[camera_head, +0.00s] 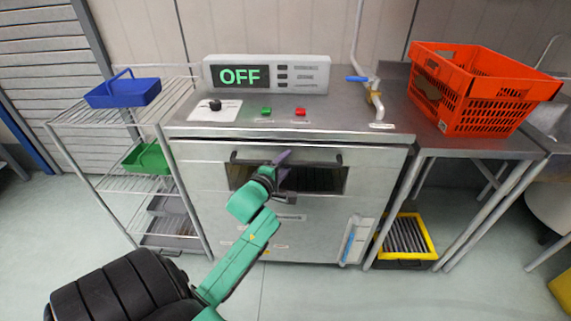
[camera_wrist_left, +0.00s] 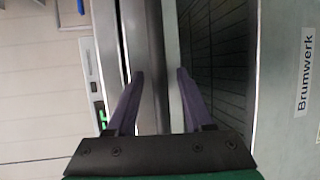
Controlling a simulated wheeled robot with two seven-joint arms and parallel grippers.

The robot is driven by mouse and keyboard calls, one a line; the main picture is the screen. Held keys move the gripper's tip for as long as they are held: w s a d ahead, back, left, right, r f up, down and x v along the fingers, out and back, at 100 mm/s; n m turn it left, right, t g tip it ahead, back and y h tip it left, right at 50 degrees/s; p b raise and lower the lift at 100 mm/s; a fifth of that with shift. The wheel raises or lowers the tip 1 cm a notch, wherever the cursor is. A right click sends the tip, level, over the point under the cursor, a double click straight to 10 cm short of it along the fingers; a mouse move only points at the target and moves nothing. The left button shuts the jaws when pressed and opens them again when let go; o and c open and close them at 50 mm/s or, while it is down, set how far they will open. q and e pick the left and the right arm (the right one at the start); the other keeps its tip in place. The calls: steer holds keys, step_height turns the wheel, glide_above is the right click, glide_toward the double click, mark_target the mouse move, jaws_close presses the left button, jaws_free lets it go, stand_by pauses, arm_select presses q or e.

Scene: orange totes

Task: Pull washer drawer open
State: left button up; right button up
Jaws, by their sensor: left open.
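The washer (camera_head: 290,225) is a steel cabinet with its drawer front (camera_head: 215,152) below the worktop. A long dark handle bar (camera_head: 318,163) runs across the drawer front above a dark window (camera_head: 328,180). The drawer looks closed. My left gripper (camera_head: 284,168) is in front of the handle near its middle. In the left wrist view the left gripper (camera_wrist_left: 160,78) is open, and its purple fingers lie on either side of the dark handle bar (camera_wrist_left: 156,50). Whether either finger touches the bar cannot be told. My right gripper is in neither view.
The display (camera_head: 240,76) on the washer reads OFF. A wire rack with a blue basket (camera_head: 122,92) and a green basket (camera_head: 150,160) stands at left. An orange tote (camera_head: 475,92) sits on the right table. The floor in front is open.

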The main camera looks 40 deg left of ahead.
arm_select(q)
jaws_close()
steer(key=shift+f, duration=0.1)
stand_by(1.3)
